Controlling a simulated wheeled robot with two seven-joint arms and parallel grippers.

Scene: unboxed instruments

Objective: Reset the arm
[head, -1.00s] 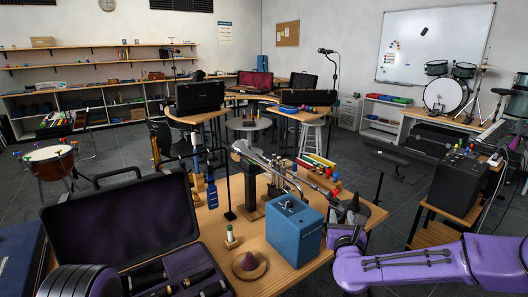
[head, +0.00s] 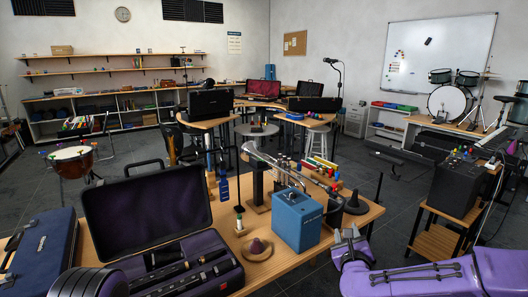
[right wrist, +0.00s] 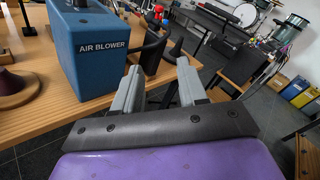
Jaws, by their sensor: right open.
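My right gripper (head: 349,236) is at the near right edge of the wooden table (head: 345,222), just right of the blue air blower box (head: 298,219). In the right wrist view the gripper's two grey fingers (right wrist: 160,88) stand apart with nothing between them. The blower box (right wrist: 95,50) is left of the fingers there, and dark shapes stand just beyond the fingertips. A dark cone (head: 356,205) stands on the table behind the gripper, apart from it in the head view. My left gripper is out of the picture.
An open instrument case (head: 145,212) with purple lining fills the table's left. A black amplifier (head: 460,185) sits on a stand at right. Floor between is clear.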

